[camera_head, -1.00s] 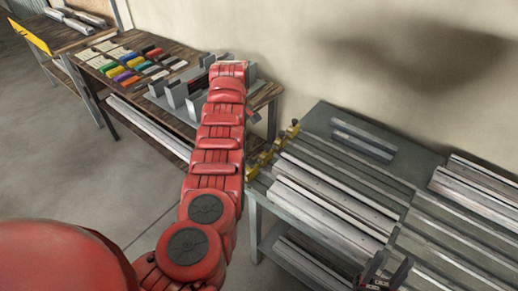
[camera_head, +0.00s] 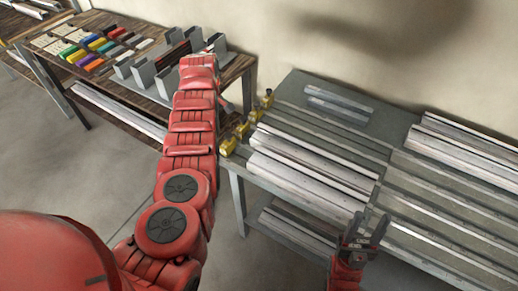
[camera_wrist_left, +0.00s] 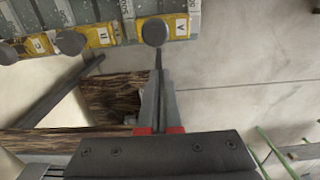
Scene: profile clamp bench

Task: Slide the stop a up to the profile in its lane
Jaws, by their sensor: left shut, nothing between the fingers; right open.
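Yellow stops with dark round knobs line the left end of the grey bench. Stop a (camera_wrist_left: 180,26), its label upside down, is rightmost in the left wrist view; it appears to be the front yellow stop (camera_head: 228,146) in the head view. Grey metal lies just beyond it; I cannot tell whether it touches the profile (camera_head: 310,182) in its lane. My left gripper (camera_wrist_left: 158,62) is shut and empty, its tips close to stop a's knob (camera_wrist_left: 155,32); contact is unclear. In the head view my arm hides this gripper. My right gripper (camera_head: 370,222) is open and empty by the bench's front edge.
Stops b (camera_wrist_left: 100,37) and c (camera_wrist_left: 42,44) stand left of stop a in the wrist view. More profiles (camera_head: 465,140) lie on the bench's right side. A wooden table (camera_head: 150,92) with coloured blocks and grey holders stands behind my left arm. Floor is open in front.

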